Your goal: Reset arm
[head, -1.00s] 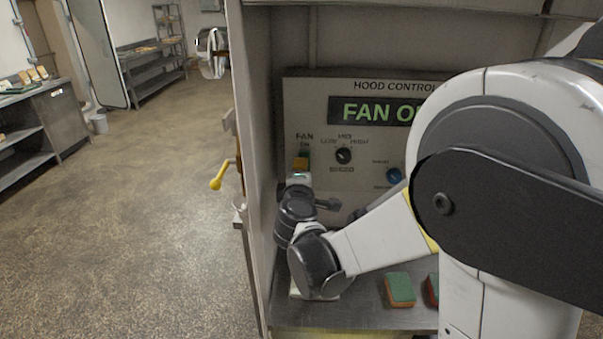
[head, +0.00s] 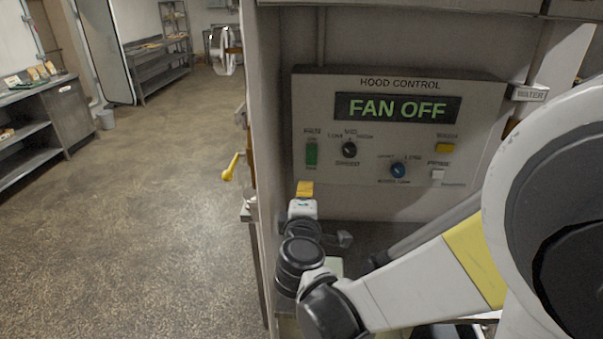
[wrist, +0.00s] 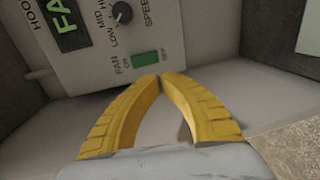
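My gripper (head: 305,189) is in front of the hood control panel (head: 460,130), below the green fan switch (head: 311,154) and apart from it. In the wrist view, its two yellow fingers (wrist: 160,79) come together at the tips with nothing between them. The green switch (wrist: 146,58) shows just beyond the tips there. The panel display (head: 397,108) reads FAN OFF. My bent arm fills the right and lower part of the head view and hides part of the shelf under the panel.
A cabinet side wall (head: 262,130) stands close on the left of my gripper. A yellow handle (head: 231,167) sticks out beyond it. Open floor (head: 150,200) lies to the left, with a steel counter (head: 70,115) at the far left.

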